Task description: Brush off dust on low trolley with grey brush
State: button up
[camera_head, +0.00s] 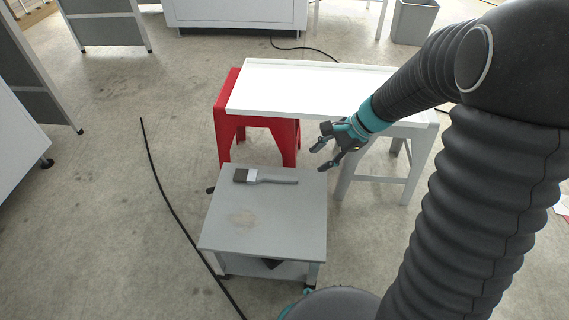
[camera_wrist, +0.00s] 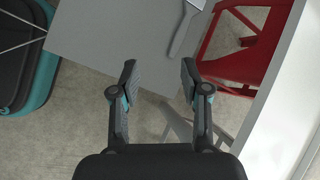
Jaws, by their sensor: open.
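The low trolley (camera_head: 285,222) is a small grey table on castors, with a lower shelf. A brownish dust patch (camera_head: 241,218) lies on the left front part of its top. The grey brush (camera_head: 270,178) lies flat near the trolley's back edge, dark bristles to the left and handle to the right. In the wrist view the brush handle (camera_wrist: 183,32) shows at the top, and part of the trolley top (camera_wrist: 110,40) is in view. My gripper (camera_head: 322,158) is open and empty, above and just right of the trolley's back right corner. It also shows in the wrist view (camera_wrist: 158,75), apart from the brush.
A white bench top (camera_head: 310,88) stands behind the trolley, on a red stool (camera_head: 225,125) and a white trestle (camera_head: 420,160). A black cable (camera_head: 165,195) runs along the floor left of the trolley. The floor at left is mostly clear.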

aim_at(286, 178)
jog(key=w+f+m, duration=0.2)
jog(key=f, duration=0.1)
jog(key=w+a+f+m+y, duration=0.1)
jog(key=w+f+m, duration=0.1)
jog(key=f, duration=0.2)
jog(key=w+f+m+y+p, duration=0.1)
jog(key=w+f+m, duration=0.1)
jog(key=f, duration=0.2)
jog(key=shift+w+a, duration=0.3)
jog(key=shift+a, duration=0.1)
jog(key=b+x, duration=0.4)
jog(key=x, duration=0.4)
jog(key=shift+b, duration=0.35)
jog(key=shift+b+x, duration=0.4)
jog(key=shift+x, duration=0.55)
jog(key=shift+a+r, duration=0.1)
jog(key=shift+r, duration=0.05)
grip_shut()
notch_tip(286, 178, up, 10)
jog(key=p, duration=0.7)
